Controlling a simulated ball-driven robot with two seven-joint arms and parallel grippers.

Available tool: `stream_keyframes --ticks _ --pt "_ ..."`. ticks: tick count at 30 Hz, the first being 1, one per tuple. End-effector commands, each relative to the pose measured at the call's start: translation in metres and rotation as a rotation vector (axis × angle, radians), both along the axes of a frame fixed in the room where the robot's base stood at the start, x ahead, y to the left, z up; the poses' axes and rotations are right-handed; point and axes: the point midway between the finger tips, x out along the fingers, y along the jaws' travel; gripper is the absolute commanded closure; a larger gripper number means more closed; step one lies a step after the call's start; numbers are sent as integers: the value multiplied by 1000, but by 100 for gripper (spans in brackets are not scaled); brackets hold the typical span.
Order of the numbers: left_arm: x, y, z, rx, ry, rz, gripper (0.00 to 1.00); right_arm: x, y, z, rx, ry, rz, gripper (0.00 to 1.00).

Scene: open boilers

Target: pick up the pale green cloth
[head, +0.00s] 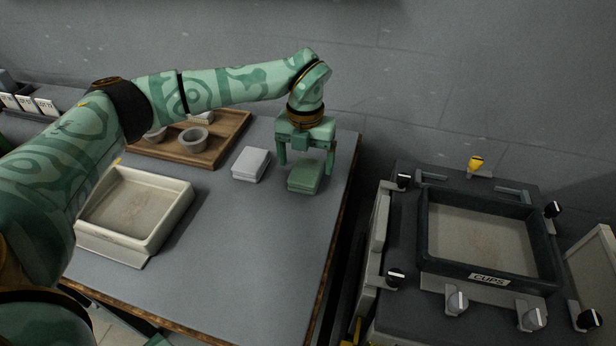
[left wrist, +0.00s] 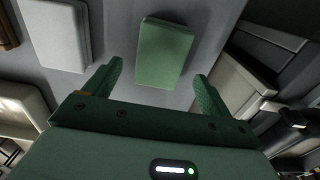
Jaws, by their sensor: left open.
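The pale green cloth (head: 305,177) lies folded flat on the grey table, near its right edge. In the left wrist view the cloth (left wrist: 164,54) shows ahead of and between the fingers. My left gripper (head: 306,165) is open and empty, just above and behind the cloth in the head view. In the left wrist view its two fingers (left wrist: 158,80) stand wide apart and I see no contact with the cloth. My right gripper is not in view.
A folded white-grey cloth (head: 251,164) lies just left of the green one. A wooden tray (head: 232,127) with cups and a cream basin (head: 181,205) stand farther left. A dark boiler with a "CUPS" tray (head: 432,262) stands right, across a gap. The table front is clear.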

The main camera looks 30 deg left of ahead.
Motion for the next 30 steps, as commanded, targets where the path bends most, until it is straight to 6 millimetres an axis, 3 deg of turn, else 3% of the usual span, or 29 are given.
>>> stream_keyframes --ticks 1,3,11,16,17,26,30 --pt "0 1 -19 0 8 0 16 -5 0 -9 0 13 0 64" --pt "-1 1 -29 0 8 -1 16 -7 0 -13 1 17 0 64" --pt "-1 1 -29 0 1 1 16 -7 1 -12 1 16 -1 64" --pt "-1 1 -30 -1 2 1 61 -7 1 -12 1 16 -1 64" --pt "-1 1 -30 -1 2 0 65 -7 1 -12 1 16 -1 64" --pt "-1 1 -28 0 2 0 65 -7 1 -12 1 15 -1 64" --pt "-1 1 -17 0 -1 0 65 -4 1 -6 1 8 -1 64"
